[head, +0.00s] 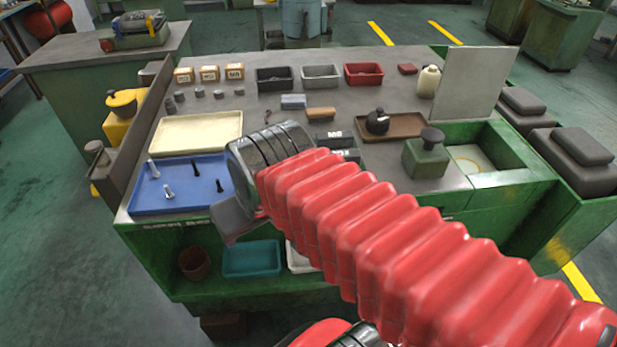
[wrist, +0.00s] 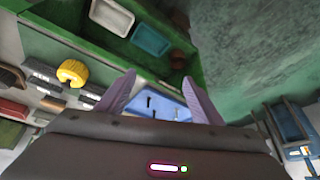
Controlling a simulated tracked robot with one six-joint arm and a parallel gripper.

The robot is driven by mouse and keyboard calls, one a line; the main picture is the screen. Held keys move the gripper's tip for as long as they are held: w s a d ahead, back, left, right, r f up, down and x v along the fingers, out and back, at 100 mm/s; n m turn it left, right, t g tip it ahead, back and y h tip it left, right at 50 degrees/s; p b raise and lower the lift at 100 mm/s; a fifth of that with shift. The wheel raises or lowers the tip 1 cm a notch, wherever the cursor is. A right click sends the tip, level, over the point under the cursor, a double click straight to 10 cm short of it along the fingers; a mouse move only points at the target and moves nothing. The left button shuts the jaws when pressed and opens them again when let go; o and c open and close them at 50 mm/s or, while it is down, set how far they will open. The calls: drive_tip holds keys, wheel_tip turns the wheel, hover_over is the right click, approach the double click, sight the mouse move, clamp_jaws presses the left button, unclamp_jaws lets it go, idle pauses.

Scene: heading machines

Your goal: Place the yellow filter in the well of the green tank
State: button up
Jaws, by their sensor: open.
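A yellow ribbed, round filter (wrist: 72,72) sits on the grey bench top near its front edge, left of my gripper in the wrist view. In the head view I cannot pick it out; my red arm likely covers it. A green recessed tank (head: 512,150) is at the bench's right end, with a pale floor and a yellow ring that looks like the well (head: 470,160). It looks empty. My gripper (wrist: 158,92) is open and empty, its two fingers apart above the blue tray's side. It also shows in the head view (head: 238,217), over the bench's front left.
A blue tray (head: 150,198) with several bolts and a cream tray (head: 190,133) are at left. A green block with a dark knob (head: 427,155) stands beside the tank. A brown tray (head: 403,124) holds a dark knob. An upright panel (head: 470,85) rises behind the tank.

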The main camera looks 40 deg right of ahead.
drive_tip(key=w+d+r, duration=0.2)
drive_tip(key=w+d, duration=0.1)
drive_tip(key=d, duration=0.9)
drive_tip(key=w+d+r+m+g, duration=0.1)
drive_tip(key=w+d, duration=0.3)
drive_tip(key=d, duration=0.9)
drive_tip(key=shift+r+g, duration=0.3)
drive_tip(key=shift+r, duration=0.35)
drive_tip(key=shift+a, duration=0.1)
drive_tip(key=x, duration=0.8)
drive_tip(key=shift+w+f, duration=0.15)
drive_tip(key=shift+f, duration=0.2)
